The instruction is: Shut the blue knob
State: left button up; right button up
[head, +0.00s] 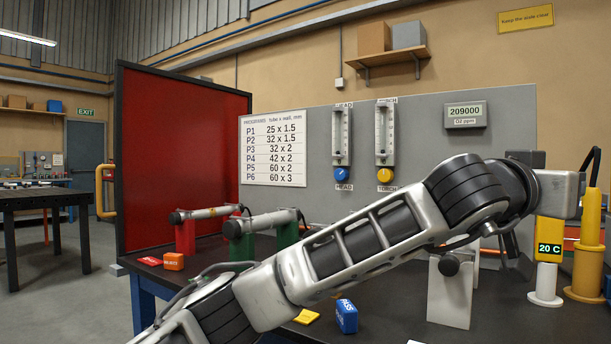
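The blue knob (341,174) sits on the grey panel, under the clear flow tube (341,132) labelled HEAD. It is in plain view with nothing touching it. A yellow knob (385,175) sits to its right under the TORCH flow tube (385,132). My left arm (375,230) comes in from the lower left and crosses in front of the bench up to the right. Its far end (558,192) is well to the right of both knobs. I cannot make out its fingers clearly. My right gripper is not in view.
On the dark bench are a red and a green clamp stand (285,233) with metal tubes, an orange block (174,261) and a blue block (346,316). A yellow 20 C gauge (549,246) stands at right. A red screen (180,160) stands left. My arm hides part of the bench.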

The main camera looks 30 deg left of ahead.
aim_at(341, 174)
jog(key=u, duration=1.05)
jog(key=i, duration=1)
